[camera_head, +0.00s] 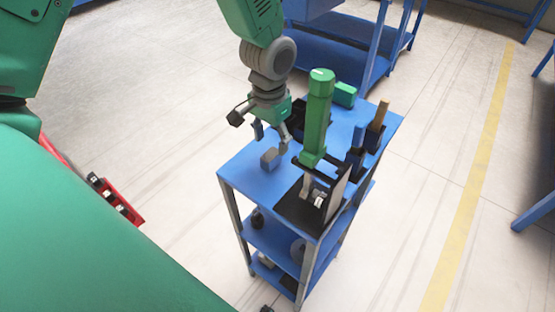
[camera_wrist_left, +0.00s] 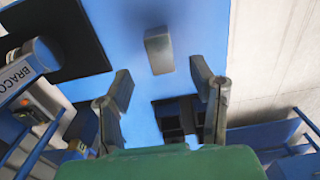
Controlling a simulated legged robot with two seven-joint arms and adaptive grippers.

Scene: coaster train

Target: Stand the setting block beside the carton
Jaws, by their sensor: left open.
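The setting block looks to be the small grey block (camera_head: 269,158) on the blue cart top, near its left edge; it also shows in the left wrist view (camera_wrist_left: 158,50). My left gripper (camera_head: 271,141) is open and empty, just above and beyond the block. In the left wrist view its fingers (camera_wrist_left: 165,95) are spread and the block lies apart from them. I cannot tell for sure which thing is the carton; a small green box (camera_head: 345,95) sits at the back of the cart. My right gripper is not in view.
A tall green column (camera_head: 318,115) stands over a dark fixture, near a black mat (camera_head: 290,213) at the front of the cart (camera_head: 240,178). Dark holders with an upright tan-handled item (camera_head: 381,113) stand at the right. A part marked "BRACO" (camera_wrist_left: 20,75) shows in the wrist view.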

